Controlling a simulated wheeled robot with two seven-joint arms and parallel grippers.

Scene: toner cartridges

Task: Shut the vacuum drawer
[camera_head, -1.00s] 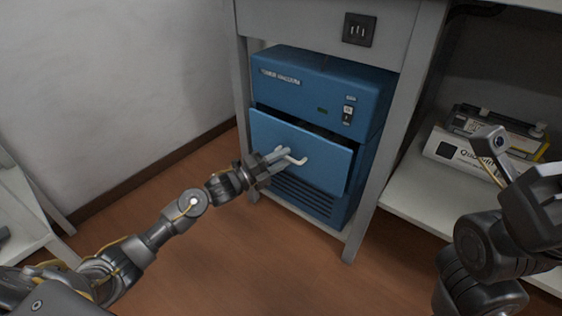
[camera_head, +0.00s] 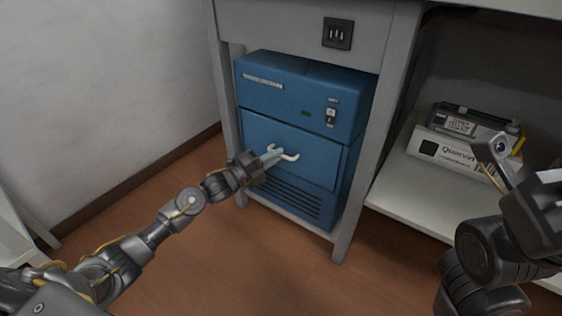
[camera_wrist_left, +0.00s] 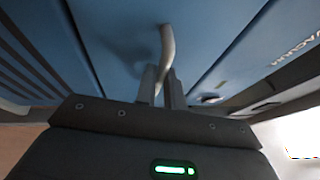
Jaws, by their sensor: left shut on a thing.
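The blue toner vacuum (camera_head: 300,95) stands in the open bay under the grey bench. Its drawer (camera_head: 315,165) has its front close to flush with the body, and no open gap shows above it. My left gripper (camera_head: 274,155) is shut on the pale drawer handle (camera_head: 291,156) at the drawer's front. The left wrist view shows the handle (camera_wrist_left: 167,45) between the two fingers (camera_wrist_left: 161,85). My right gripper (camera_head: 548,190) is at the right edge, away from the vacuum, and its fingers are partly cut off.
A grey bench leg (camera_head: 362,160) stands right of the vacuum. A shelf (camera_head: 405,190) beyond it holds a white box (camera_head: 440,150) with a dark cartridge (camera_head: 465,121) on top. Brown floor in front is clear.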

